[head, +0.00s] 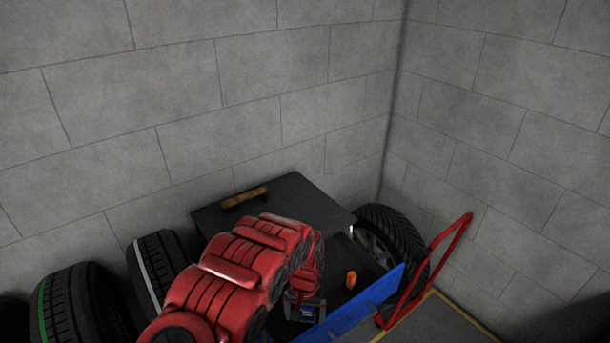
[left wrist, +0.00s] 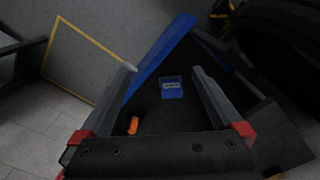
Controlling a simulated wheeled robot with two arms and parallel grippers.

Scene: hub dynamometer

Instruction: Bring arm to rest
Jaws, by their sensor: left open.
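My left arm is red and reaches in from the lower left of the head view. Its gripper (head: 305,306) is over a dark, blue-sided bin. In the left wrist view the two grey fingers of the left gripper (left wrist: 164,72) are wide apart with nothing held. A small blue labelled box (left wrist: 171,87) lies on the bin's dark floor and shows between the fingers. I cannot tell how far below them it is. A small orange object (head: 351,279) lies in the bin too, and in the left wrist view (left wrist: 133,125) it is near the left finger. My right gripper is not in view.
The bin's blue side panel (head: 352,308) stands close to the gripper. A dark flat top (head: 290,195) with a wooden handle (head: 244,197) is behind the arm. Tyres (head: 70,310) stand at left; a wheel (head: 385,240) and red trolley handle (head: 440,260) are at right. Block walls close the corner.

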